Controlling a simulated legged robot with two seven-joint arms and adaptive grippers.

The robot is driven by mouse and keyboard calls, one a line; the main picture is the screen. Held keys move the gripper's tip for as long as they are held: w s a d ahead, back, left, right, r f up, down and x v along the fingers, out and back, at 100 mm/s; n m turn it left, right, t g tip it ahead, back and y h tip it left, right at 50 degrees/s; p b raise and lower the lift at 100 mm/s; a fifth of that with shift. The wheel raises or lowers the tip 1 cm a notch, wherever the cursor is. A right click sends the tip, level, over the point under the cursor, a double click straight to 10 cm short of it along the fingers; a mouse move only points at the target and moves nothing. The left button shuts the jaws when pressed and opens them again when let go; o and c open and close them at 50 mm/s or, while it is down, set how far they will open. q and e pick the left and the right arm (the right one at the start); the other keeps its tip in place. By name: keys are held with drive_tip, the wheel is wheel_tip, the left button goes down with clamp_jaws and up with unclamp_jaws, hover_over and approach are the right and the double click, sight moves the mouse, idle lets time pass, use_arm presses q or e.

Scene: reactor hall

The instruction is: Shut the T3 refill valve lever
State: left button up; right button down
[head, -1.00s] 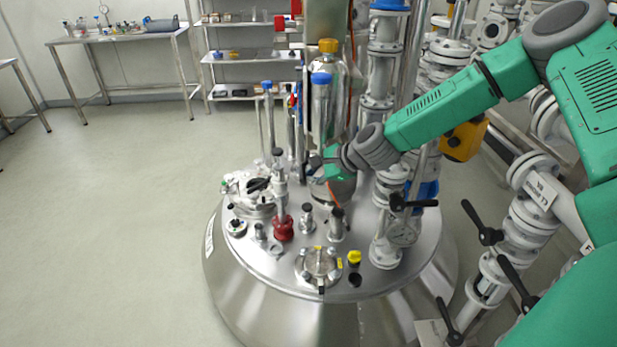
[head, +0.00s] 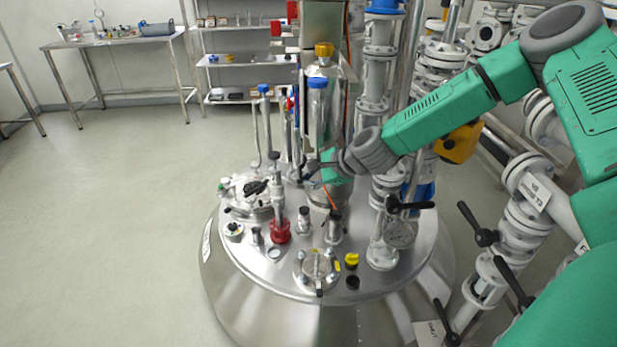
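Several black valve levers show at the right in the head view. One lever (head: 410,205) lies sideways on the flanged pipe on the vessel lid. Another lever (head: 478,224) points up and left on the flanged pipe run beside the vessel. Two more levers, one (head: 514,282) and another (head: 446,322), sit lower there. A tag (head: 535,192) hangs on that pipe run, but I cannot read it, so I cannot tell which lever is T3 refill. My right gripper (head: 309,172) is over the lid, left of these levers and apart from them. Its fingers are small and partly lost against lid fittings.
The steel vessel (head: 245,290) fills the middle, its lid crowded with fittings, a red-based post (head: 280,231) and tall pipes. My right arm passes in front of the pipework. A shelf (head: 245,60) and a bench (head: 110,40) stand behind. The left floor is clear.

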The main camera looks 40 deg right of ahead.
drive_tip(key=a+v, duration=0.1)
drive_tip(key=v, duration=1.1)
drive_tip(key=a+f+t+h+b, duration=0.2)
drive_tip(key=f+t+h+b, duration=0.1)
drive_tip(key=f+b, duration=0.5)
drive_tip(key=a+f+t+h+b, duration=0.2)
drive_tip(key=a+f+t+b, duration=0.15)
drive_tip(key=f+b, duration=0.5)
wheel_tip(320, 180, up, 4)
drive_tip(key=s+d+m+t+h+b, duration=0.2)
drive_tip(key=s+m+t+h+b, duration=0.15)
drive_tip(key=m+h+b, duration=0.35)
drive_tip(key=w+r+y+b, duration=0.1)
drive_tip(key=w+r, duration=0.3)
drive_tip(key=w, duration=0.7)
drive_tip(key=shift+d+b, duration=0.35)
